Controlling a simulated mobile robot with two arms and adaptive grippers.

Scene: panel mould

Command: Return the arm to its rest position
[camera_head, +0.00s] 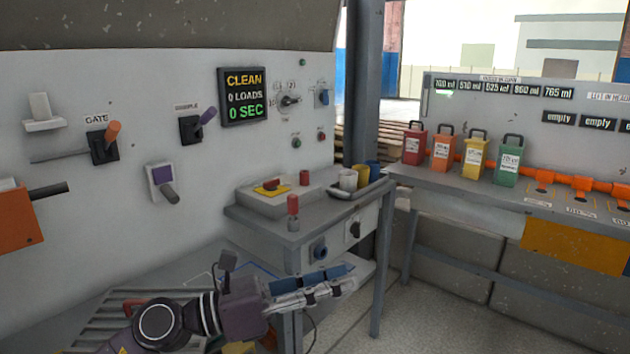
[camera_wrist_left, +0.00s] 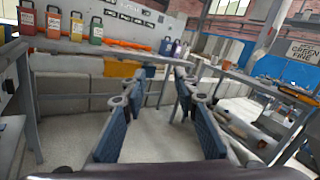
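My left gripper (camera_head: 338,284) reaches in from the bottom left in the head view, in front of the small grey side table (camera_head: 290,240). It points right and holds nothing that I can see. In the left wrist view its two blue-padded fingers (camera_wrist_left: 158,110) stand apart, with bare floor showing between them. The left gripper is open and clear of the table and the wall panel. My right gripper is in neither view.
The wall panel (camera_head: 215,180) carries an orange-handled gate lever (camera_head: 113,131), a purple lever (camera_head: 206,118) and a display (camera_head: 243,96) reading CLEAN, 0 LOADS, 0 SEC. Several coloured canisters (camera_head: 475,158) stand on the right bench (camera_head: 450,190). Floor (camera_head: 440,300) between is free.

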